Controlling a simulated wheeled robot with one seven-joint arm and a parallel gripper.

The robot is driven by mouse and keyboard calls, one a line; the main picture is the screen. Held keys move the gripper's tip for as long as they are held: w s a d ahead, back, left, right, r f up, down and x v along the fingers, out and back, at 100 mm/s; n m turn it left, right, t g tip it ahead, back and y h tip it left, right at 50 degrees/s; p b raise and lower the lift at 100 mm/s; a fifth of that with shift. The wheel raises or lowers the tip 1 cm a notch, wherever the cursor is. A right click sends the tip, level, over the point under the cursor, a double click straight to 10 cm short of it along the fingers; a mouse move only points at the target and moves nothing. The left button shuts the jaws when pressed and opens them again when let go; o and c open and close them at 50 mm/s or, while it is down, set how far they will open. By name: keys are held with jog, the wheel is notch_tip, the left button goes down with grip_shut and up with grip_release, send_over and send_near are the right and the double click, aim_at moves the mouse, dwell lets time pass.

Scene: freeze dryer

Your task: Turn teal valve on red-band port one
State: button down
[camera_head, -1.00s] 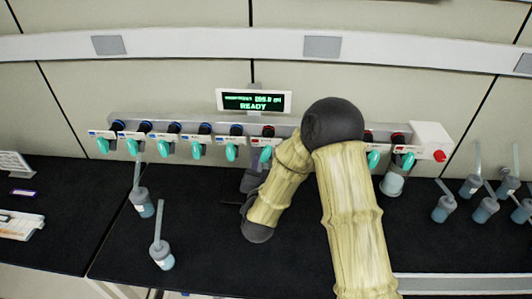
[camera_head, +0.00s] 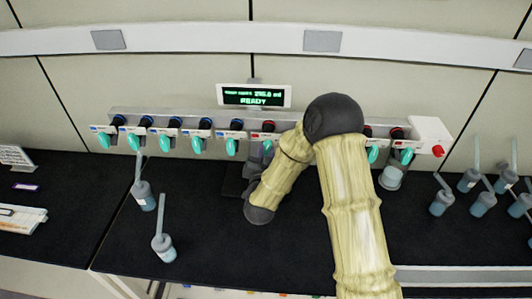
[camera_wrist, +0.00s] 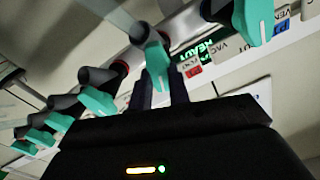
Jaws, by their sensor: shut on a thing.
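A row of teal valves hangs under the ports of the grey manifold (camera_head: 180,128). The leftmost red-band port (camera_head: 268,126) is just left of my arm's dark elbow joint. In the wrist view, my gripper (camera_wrist: 161,85) is shut on a teal valve (camera_wrist: 157,62), with one dark finger on each side. That valve's handle points down between the fingers. Another teal valve (camera_wrist: 254,20) is at upper right, and several more recede to the lower left.
The display (camera_head: 253,98) reads READY above the manifold. A flask (camera_head: 392,177) hangs at the right red-band port. Two loose flasks (camera_head: 144,195) (camera_head: 163,247) stand on the black bench at left, several more at right. A white box with a red knob (camera_head: 437,150) ends the manifold.

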jog(key=shift+f+m+b, duration=0.15)
jog(key=shift+m+b, duration=0.15)
jog(key=shift+b, duration=0.5)
jog(key=m+b, duration=0.1)
jog(key=b, duration=0.2)
jog(key=m+b, duration=0.2)
jog(key=b, duration=0.2)
jog(key=shift+f+m, duration=0.25)
jog(key=shift+m, duration=0.05)
jog(key=m+b, duration=0.2)
jog(key=b, duration=0.2)
jog(key=shift+d+r+m, duration=0.1)
jog(key=shift+m, duration=0.2)
jog(key=shift+r+m+b, duration=0.1)
jog(key=shift+m+b, duration=0.4)
jog(key=shift+b, duration=0.5)
jog(key=shift+r, duration=0.1)
jog(key=c, duration=1.3)
grip_release()
jog(key=shift+s, duration=0.15)
